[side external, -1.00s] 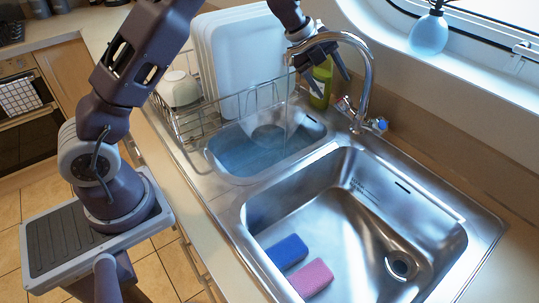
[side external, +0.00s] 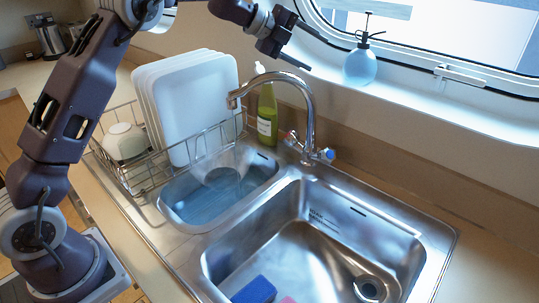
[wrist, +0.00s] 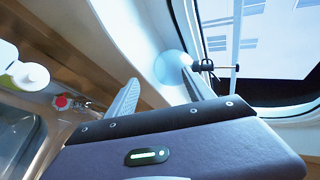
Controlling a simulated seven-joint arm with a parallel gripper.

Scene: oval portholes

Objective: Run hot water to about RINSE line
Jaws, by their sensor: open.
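The chrome tap (side external: 309,108) arches with its spout over the small left basin (side external: 180,218). A reddish hot knob (side external: 291,138) and a blue knob (side external: 328,154) sit at its base; the red knob (wrist: 62,102) also shows at the left in the wrist view. The small basin holds bluish water (side external: 210,203) and a round dish (side external: 222,176). I cannot tell whether water runs from the spout. Small dark markings (side external: 323,219) are on the large basin's (side external: 293,205) back wall, too small to read. My gripper (side external: 316,53) is open and empty, above and behind the tap, clear of the knobs.
A spray bottle (side external: 360,66) stands on the sill by the window. A rack (side external: 150,170) with white plates (side external: 195,105) and a bowl (side external: 125,142) is at left. A blue sponge (side external: 254,291) and a pink one (side external: 288,300) lie in the large basin.

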